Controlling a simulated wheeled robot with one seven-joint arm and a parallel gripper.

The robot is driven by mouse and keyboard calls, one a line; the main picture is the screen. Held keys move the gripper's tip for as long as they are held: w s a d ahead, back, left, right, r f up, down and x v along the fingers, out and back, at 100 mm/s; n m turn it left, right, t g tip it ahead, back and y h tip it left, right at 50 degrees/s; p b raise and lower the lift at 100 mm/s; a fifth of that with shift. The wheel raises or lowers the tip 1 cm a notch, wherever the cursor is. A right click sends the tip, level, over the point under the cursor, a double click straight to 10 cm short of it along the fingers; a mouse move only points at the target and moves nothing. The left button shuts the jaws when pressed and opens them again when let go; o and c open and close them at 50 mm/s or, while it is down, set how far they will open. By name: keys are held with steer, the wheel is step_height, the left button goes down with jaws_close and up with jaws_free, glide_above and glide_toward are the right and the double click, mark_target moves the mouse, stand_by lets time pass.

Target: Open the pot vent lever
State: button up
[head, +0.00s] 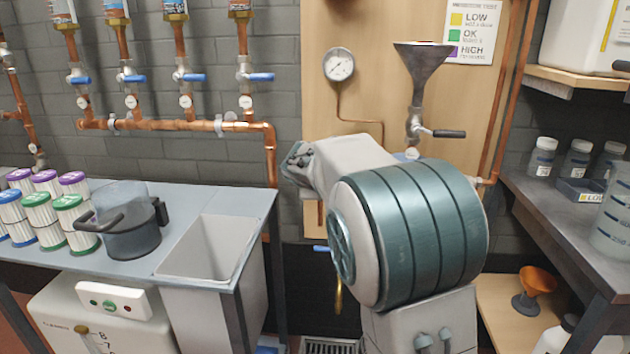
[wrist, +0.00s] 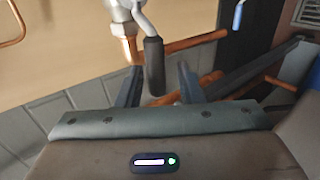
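In the head view the pot is a grey metal funnel (head: 422,62) on the wooden board. Below it is a silver valve whose vent lever (head: 447,133) has a dark grip and points right, about level. In the wrist view a dark-gripped lever (wrist: 154,66), seemingly the same one, hangs from a silver valve on a copper fitting (wrist: 127,46). My gripper (wrist: 159,68) is open, with one dark finger on each side of the grip. Gaps show on both sides, so I see no clamping. My arm hides the gripper in the head view.
A pressure gauge (head: 339,65) hangs left of the funnel. Copper pipes (head: 505,90) run down the board's right edge. A blue lever (wrist: 238,16) shows at the wrist view's upper right. A bench (head: 255,203) stands left, and a dark shelf (head: 545,205) stands right.

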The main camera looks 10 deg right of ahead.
steer(key=p+v, duration=0.1)
steer(key=v, duration=1.3)
steer(key=shift+w, duration=0.15)
steer(key=s+d+r+m+g+y+p, duration=0.1)
steer(key=s+r+m+g+p, duration=0.1)
steer(key=s+m+p, duration=0.3)
steer(key=s+d+r+m+g+y+p, duration=0.1)
steer(key=s+m+p, duration=0.4)
steer(key=s+p, duration=0.6)
steer(key=s+d+r+m+g+y+p, duration=0.1)
steer(key=s+d+r+m+g+p, duration=0.2)
steer(key=s+p, duration=0.6)
steer(key=s+r+m+g, duration=0.1)
steer(key=s+m+g, duration=0.1)
steer(key=s, duration=0.1)
steer(key=shift+s, duration=0.35)
steer(key=shift+o, duration=0.4)
steer(key=shift+a, duration=0.1)
